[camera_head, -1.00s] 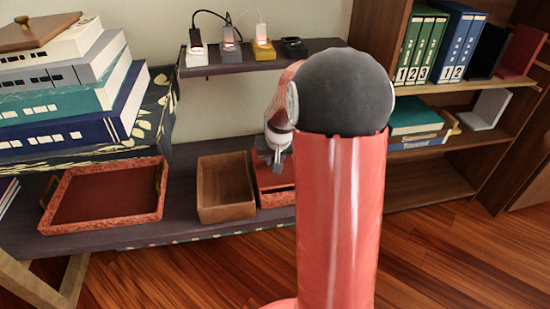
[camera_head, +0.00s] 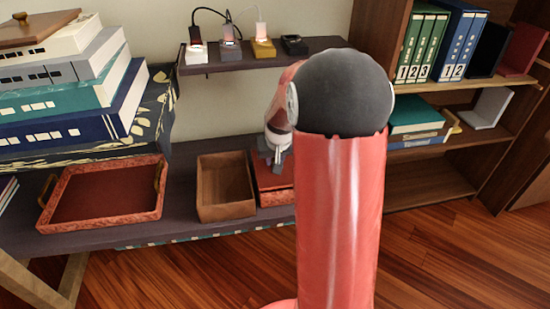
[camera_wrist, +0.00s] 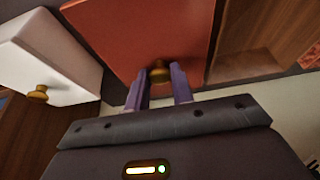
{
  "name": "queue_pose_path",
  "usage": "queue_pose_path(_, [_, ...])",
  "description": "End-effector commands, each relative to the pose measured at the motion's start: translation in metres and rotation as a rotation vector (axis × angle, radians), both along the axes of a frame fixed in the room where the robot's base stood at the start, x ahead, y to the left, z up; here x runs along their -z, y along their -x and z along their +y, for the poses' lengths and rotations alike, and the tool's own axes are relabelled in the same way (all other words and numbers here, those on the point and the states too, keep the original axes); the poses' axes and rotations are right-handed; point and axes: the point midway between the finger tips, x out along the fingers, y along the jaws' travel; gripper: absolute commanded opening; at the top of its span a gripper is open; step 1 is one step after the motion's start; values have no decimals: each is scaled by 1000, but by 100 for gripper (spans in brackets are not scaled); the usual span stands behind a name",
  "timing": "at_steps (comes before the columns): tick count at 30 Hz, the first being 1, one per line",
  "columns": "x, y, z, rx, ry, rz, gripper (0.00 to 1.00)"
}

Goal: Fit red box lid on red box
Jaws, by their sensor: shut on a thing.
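The red box lid (camera_wrist: 125,32) is a flat red panel with a brass knob (camera_wrist: 160,73). My gripper (camera_wrist: 159,69) is shut on the knob, one purple finger on each side of it. In the head view my gripper (camera_head: 275,158) is over the red box (camera_head: 277,199), and the lid (camera_head: 268,178) shows at the box's top. My arm hides the right part of both. I cannot tell whether the lid is fully seated on the rim.
An open brown wooden box (camera_head: 226,212) stands close on the left of the red box. A red tray (camera_head: 105,222) lies further left on the shelf. An upper shelf (camera_head: 255,62) with small lit devices is above. The wrist view shows a white box (camera_wrist: 45,55) beside the lid.

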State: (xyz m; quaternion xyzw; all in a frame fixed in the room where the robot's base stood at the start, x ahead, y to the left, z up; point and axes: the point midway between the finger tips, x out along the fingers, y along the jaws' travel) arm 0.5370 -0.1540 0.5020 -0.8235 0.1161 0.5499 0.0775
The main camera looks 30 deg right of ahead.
Motion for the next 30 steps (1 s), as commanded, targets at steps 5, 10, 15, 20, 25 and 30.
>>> queue_pose_path(5, [6,0,0,0,0,-1,0])
queue_pose_path(10, [10,0,0,0,0,-1,0])
queue_pose_path(15, [12,0,0,0,0,-1,26])
queue_pose_path(20, [12,0,0,0,0,-1,47])
queue_pose_path(25, [12,0,0,0,0,0,49])
queue_pose_path(30, [8,1,0,0,0,0,49])
